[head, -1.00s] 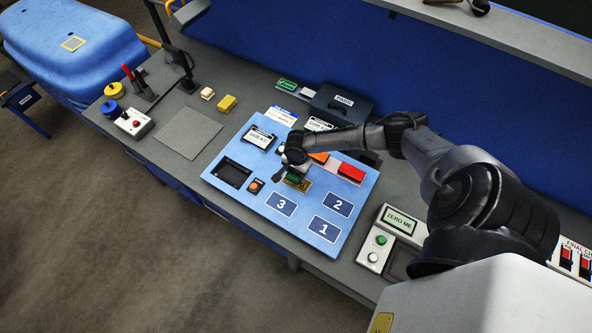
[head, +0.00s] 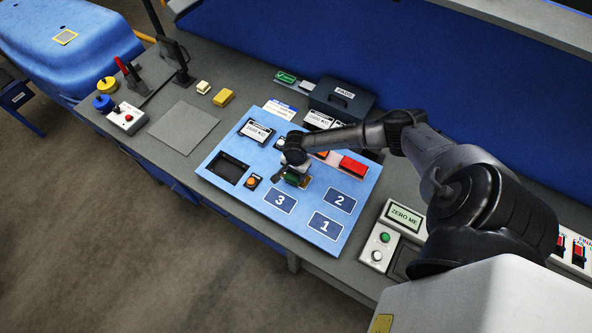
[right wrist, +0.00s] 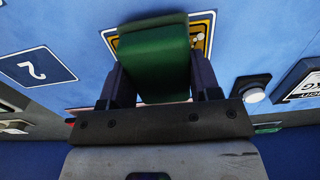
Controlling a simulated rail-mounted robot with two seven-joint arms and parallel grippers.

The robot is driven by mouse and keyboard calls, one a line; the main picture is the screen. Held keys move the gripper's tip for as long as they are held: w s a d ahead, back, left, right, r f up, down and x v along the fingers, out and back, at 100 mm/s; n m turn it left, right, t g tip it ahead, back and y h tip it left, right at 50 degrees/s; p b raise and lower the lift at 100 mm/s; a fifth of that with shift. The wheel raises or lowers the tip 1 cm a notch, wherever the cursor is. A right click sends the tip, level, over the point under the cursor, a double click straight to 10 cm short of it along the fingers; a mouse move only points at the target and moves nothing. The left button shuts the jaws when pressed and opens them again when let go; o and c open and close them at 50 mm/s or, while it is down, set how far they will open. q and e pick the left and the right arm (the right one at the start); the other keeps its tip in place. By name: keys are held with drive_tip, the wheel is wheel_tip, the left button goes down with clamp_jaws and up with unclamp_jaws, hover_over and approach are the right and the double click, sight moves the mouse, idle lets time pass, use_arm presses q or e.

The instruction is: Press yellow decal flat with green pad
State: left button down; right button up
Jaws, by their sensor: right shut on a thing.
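The green pad (right wrist: 155,62) is held between the two fingers of my right gripper (right wrist: 158,85), which is shut on it. In the head view the pad (head: 291,178) shows as a small green block under my right gripper (head: 295,174), above the blue board. The yellow decal (right wrist: 206,24) lies on the board behind the pad. Its yellow border shows on both sides of the pad, with small pale spots on its right part. The pad hides the decal's middle. I cannot tell whether pad and decal touch. My left gripper is not in view.
The blue board (head: 215,182) carries numbered squares, a dark recess (head: 230,169), an orange button (head: 252,182) and a red block (head: 353,166). A dark case (head: 341,98) stands behind it. A grey mat (head: 183,127) lies clear on the left.

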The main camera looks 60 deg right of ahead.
drive_tip(key=shift+f, duration=0.15)
idle(0.6)
drive_tip(key=shift+f, duration=0.4)
idle(1.0)
drive_tip(key=shift+f, duration=0.1)
idle(0.8)
drive_tip(key=shift+s, duration=0.1)
idle(0.5)
drive_tip(key=shift+p, duration=0.3)
drive_tip(key=shift+r+p, duration=1.4)
drive_tip(key=shift+p, duration=0.1)
wheel_tip(320, 180, up, 4)
drive_tip(key=p, duration=0.5)
drive_tip(key=shift+r, duration=0.15)
